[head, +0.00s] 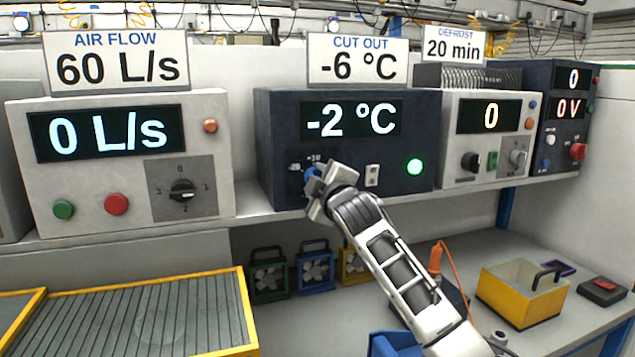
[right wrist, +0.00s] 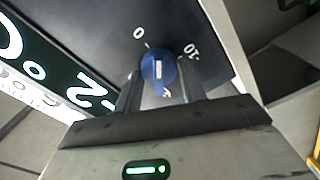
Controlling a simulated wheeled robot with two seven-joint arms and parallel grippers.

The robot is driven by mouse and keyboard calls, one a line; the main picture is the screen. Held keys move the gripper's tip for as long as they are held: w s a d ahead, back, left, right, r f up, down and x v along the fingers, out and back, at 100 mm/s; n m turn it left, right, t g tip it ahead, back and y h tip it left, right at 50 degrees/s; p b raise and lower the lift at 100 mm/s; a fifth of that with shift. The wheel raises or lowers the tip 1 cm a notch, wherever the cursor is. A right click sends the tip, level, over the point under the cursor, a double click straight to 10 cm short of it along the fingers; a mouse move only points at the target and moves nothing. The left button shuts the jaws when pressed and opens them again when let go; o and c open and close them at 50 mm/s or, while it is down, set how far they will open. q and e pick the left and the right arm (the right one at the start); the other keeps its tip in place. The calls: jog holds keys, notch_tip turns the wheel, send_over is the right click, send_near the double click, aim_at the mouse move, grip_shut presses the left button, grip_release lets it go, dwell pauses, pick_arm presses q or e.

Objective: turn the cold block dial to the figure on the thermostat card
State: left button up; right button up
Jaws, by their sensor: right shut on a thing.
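The dark blue thermostat unit (head: 270,140) stands on the shelf; its display (head: 351,121) reads -2 °C. The card (head: 358,61) above it reads CUT OUT -6 °C. The cold block dial is a blue knob with a white pointer mark, at the unit's lower left (head: 311,173). In the right wrist view the dial (right wrist: 158,70) sits between the fingers, with 0 and -10 printed around it. My right gripper (head: 320,184) is shut on the dial and partly hides it in the head view. My left gripper is not in view.
On the left stands the air flow unit (head: 20,130), reading 0 L/s under a 60 L/s card. On the right is a unit (head: 450,140) under a DEFROST 20 min card. A yellow box (head: 510,300) stands on the lower bench.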

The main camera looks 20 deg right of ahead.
jog(key=m, duration=0.5)
jog(key=shift+m, duration=0.3)
jog(key=shift+d, duration=0.1)
dwell(0.3)
jog(key=o, duration=1)
jog(key=shift+s, duration=0.15)
pick_arm(q)
jog(key=b, duration=0.1)
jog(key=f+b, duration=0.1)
jog(key=b, duration=0.1)
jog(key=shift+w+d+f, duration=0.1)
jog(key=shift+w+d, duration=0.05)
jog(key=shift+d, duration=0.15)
pick_arm(e)
jog(key=s, duration=1.5)
jog(key=shift+s+d, duration=0.25)
jog(key=shift+s, duration=0.1)
